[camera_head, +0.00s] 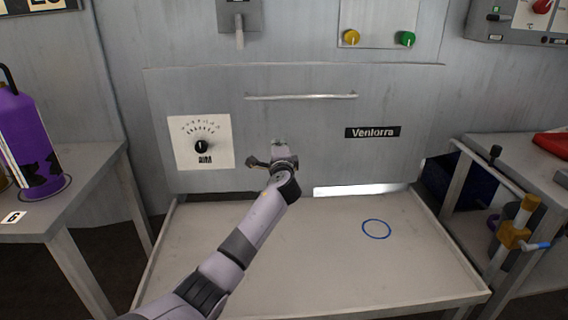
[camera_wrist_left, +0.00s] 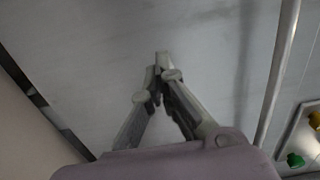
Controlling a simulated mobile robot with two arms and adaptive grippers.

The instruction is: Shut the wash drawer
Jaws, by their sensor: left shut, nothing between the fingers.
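The wash drawer appears to be the wide grey front panel (camera_head: 300,125) with a long bar handle (camera_head: 300,97) near its top. I cannot tell how far it stands out from the machine. My left gripper (camera_head: 279,148) is in front of the panel's lower middle, below the handle, between the dial and the nameplate. Its fingertips (camera_wrist_left: 161,70) are together and empty in the left wrist view, close to the grey panel (camera_wrist_left: 210,50); contact cannot be told. The handle also shows at the right there (camera_wrist_left: 281,70). My right gripper is not in view.
A rimmed pale tray surface (camera_head: 330,265) with a blue ring (camera_head: 376,229) lies below the panel. A white dial plate (camera_head: 200,142) and a Venlorra nameplate (camera_head: 372,132) are on the panel. A purple bottle (camera_head: 30,140) stands left; a clamp-like fixture (camera_head: 516,235) is at right.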

